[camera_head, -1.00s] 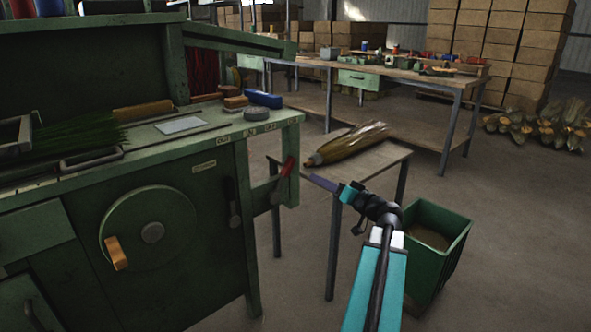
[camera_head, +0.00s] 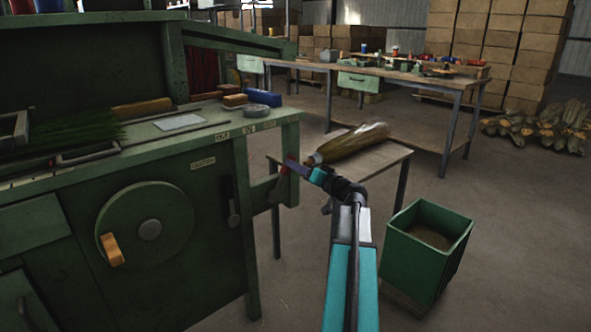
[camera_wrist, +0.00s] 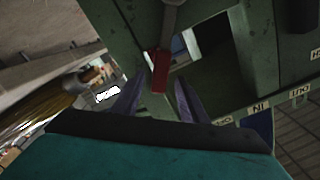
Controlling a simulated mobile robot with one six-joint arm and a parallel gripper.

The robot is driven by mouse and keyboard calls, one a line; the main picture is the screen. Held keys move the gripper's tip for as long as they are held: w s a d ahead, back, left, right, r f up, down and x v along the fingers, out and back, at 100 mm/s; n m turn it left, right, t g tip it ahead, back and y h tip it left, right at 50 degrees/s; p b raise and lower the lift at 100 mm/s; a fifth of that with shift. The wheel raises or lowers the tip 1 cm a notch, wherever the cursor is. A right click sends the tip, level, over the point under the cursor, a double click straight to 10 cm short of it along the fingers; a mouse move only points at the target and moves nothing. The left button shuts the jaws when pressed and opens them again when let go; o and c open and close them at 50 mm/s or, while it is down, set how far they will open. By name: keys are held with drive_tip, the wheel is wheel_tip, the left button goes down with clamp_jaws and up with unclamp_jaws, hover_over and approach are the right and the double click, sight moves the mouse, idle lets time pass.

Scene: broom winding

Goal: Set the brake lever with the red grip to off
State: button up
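The brake lever's red grip (camera_wrist: 159,72) shows in the wrist view at the end of a grey arm (camera_wrist: 171,16). In the head view the red grip (camera_head: 283,171) is tilted up and to the right at the workbench's right end, partly covered by my gripper. My gripper (camera_head: 292,164) is open at the grip. In the wrist view its two purple fingers (camera_wrist: 158,88) stand on either side of the grip's end, with gaps visible. I cannot tell how deep the grip sits between them.
The green machine bench (camera_head: 190,230) carries a wheel with an orange handle (camera_head: 112,249) and another dark lever (camera_head: 232,205). A small table (camera_head: 375,160) with a broom (camera_head: 350,143) stands just behind my gripper. A green bin (camera_head: 425,262) stands to the right on open floor.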

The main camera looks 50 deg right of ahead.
drive_tip(key=shift+w, duration=0.7)
clamp_jaws()
drive_tip(key=shift+a+b, duration=0.15)
drive_tip(key=shift+b, duration=0.3)
drive_tip(key=a+r+n+b, duration=0.2)
drive_tip(key=a+n+b, duration=0.5)
drive_tip(key=b, duration=0.3)
drive_tip(key=shift+w+a+r, duration=0.15)
drive_tip(key=shift+w, duration=0.1)
